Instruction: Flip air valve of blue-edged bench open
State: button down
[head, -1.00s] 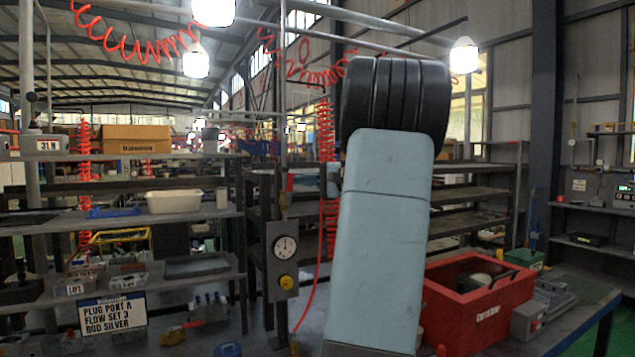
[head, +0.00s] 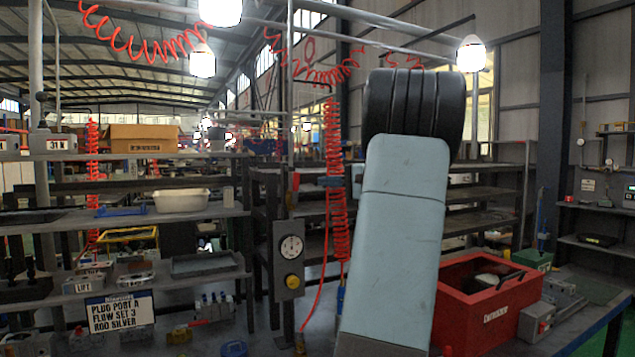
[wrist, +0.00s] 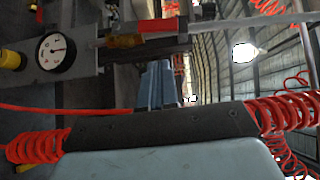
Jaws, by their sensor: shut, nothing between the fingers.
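The blue-edged bench (head: 575,322) runs along the lower right of the head view. A post behind it carries a grey panel with a white gauge (head: 291,247) and a yellow knob (head: 292,281). Higher on the post is the air valve, with a red lever (head: 295,181) lying along the post. In the wrist view, turned sideways, the red lever (wrist: 161,25) and a brass-coloured fitting (wrist: 124,42) sit right of the gauge (wrist: 56,53). My blue-grey gripper (wrist: 159,68) is shut and empty, below the lever in that picture; contact cannot be told.
A red toolbox (head: 487,308) stands on the bench right of my arm, beside a grey box with a red button (head: 537,322). A red coiled hose (head: 336,170) hangs right of the post. Shelves with trays and a sign (head: 119,312) fill the left.

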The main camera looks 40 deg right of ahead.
jog(key=v, duration=0.8)
jog(key=shift+s+f, duration=0.15)
jog(key=shift+f, duration=0.15)
jog(key=shift+a, duration=0.1)
jog(key=w+a+f+n+g, duration=0.1)
jog(key=a+f+g, duration=0.2)
jog(key=a, duration=0.7)
jog(key=w+a+f+n+g+h, duration=0.1)
jog(key=a+f+n+g, duration=0.15)
jog(key=a, duration=0.75)
jog(key=w+a+f+g, duration=0.15)
jog(key=a+g, duration=0.25)
jog(key=a, duration=0.6)
jog(key=s+a+f+n+h, duration=0.3)
jog(key=s+a+f+n, duration=0.1)
jog(key=s+a, duration=0.3)
jog(key=s+a+f+n+h, duration=0.4)
jog(key=s+a+f, duration=0.2)
jog(key=s, duration=0.5)
jog(key=shift+s+a+h, duration=0.2)
jog(key=shift+a+h, duration=0.1)
jog(key=shift+a, duration=0.25)
jog(key=shift+a, duration=0.1)
